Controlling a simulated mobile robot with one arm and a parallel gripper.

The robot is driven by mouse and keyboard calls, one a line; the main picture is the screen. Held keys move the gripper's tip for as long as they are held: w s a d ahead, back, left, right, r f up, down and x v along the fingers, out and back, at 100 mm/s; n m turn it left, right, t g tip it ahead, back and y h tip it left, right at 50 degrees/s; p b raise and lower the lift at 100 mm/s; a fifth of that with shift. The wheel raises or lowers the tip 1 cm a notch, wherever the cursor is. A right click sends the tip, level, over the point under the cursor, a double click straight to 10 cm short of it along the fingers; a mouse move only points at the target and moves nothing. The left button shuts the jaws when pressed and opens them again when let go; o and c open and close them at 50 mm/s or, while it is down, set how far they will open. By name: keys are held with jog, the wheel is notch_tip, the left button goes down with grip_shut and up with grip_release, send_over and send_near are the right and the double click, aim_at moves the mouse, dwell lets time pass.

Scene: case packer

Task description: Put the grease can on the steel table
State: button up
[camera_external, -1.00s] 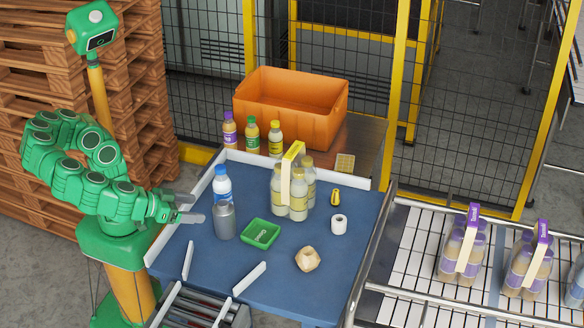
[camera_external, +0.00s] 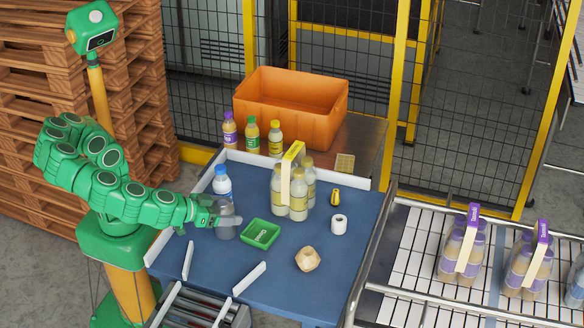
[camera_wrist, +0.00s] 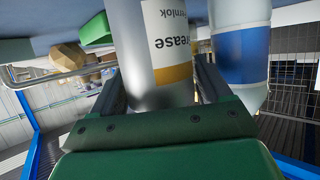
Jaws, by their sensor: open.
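The grease can (camera_external: 224,232) is a grey cylinder standing on the blue table (camera_external: 275,285), left of the green tray. In the wrist view the can (camera_wrist: 150,50), with a white and orange label reading "rease", is between the two fingers. My gripper (camera_external: 226,219) is open around the can's body; it also shows in the wrist view (camera_wrist: 160,80). The fingers partly hide the can in the external view. The steel table (camera_external: 362,140) is behind the blue one and carries an orange crate.
A blue-and-white bottle (camera_external: 221,182) stands close behind the can. A green tray (camera_external: 261,233), a bottle pack (camera_external: 292,195), a white roll (camera_external: 339,224) and a tan block (camera_external: 308,259) are on the blue table. Several bottles (camera_external: 252,137) and an orange crate (camera_external: 290,105) occupy the steel table's left and back.

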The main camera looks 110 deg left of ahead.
jog(key=shift+w+a+f, duration=0.15)
jog(key=shift+w+a, duration=0.1)
jog(key=shift+a, duration=0.05)
jog(key=c, duration=1.2)
notch_tip(320, 180, up, 10)
jog(key=shift+r, duration=0.1)
